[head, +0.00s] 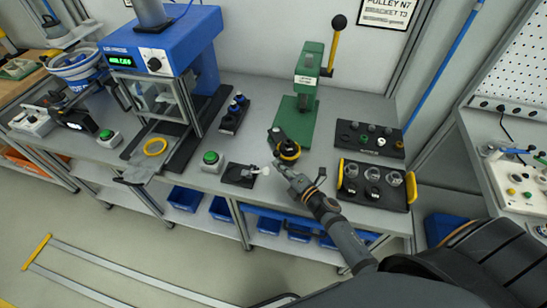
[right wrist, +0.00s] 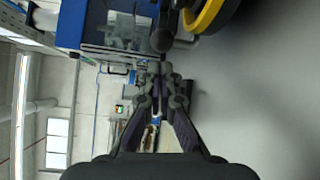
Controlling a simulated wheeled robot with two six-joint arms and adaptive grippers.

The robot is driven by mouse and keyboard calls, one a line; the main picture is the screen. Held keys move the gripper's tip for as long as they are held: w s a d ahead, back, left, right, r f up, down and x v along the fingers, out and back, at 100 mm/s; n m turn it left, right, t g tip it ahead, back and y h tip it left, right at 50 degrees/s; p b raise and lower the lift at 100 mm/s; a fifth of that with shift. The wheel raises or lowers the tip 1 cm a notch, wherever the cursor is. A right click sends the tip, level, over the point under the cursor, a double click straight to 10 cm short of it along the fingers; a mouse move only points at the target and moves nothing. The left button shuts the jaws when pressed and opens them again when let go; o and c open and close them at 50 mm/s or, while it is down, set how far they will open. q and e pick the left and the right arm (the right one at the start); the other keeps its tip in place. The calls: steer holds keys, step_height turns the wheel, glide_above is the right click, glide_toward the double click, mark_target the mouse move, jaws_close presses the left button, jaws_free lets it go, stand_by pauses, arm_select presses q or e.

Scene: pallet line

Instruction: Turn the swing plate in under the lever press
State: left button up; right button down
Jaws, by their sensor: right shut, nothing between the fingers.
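The green lever press (head: 297,110) stands on the bench, its lever (head: 333,45) up with a black knob and yellow grip. The swing plate (head: 288,152), round and dark with a yellow ring, sits at the front of the press base, out from under the press head. My right gripper (head: 286,174) is shut and empty, just in front of the plate. In the right wrist view its closed fingertips (right wrist: 161,70) are close to a dark round knob (right wrist: 162,40); I cannot tell if they touch. The plate's yellow edge (right wrist: 205,15) shows above right. My left gripper is not in view.
A black tray with clear domes and yellow handles (head: 376,186) lies right of my right arm, another black tray (head: 370,138) behind it. A small black fixture (head: 240,174) and a green button box (head: 211,161) stand to the left, near the blue machine (head: 165,45).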

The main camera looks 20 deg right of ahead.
steer(key=shift+x, duration=1.6)
steer(key=d, duration=0.2)
steer(key=s+d+n+y, duration=0.1)
steer(key=d, duration=0.1)
steer(key=d+y+b, duration=0.1)
steer(key=d, duration=0.2)
steer(key=shift+s+n+g, duration=0.25)
steer(key=shift+n+g, duration=0.05)
steer(key=shift+g, duration=0.1)
steer(key=shift+a, duration=0.1)
steer(key=v, duration=1.2)
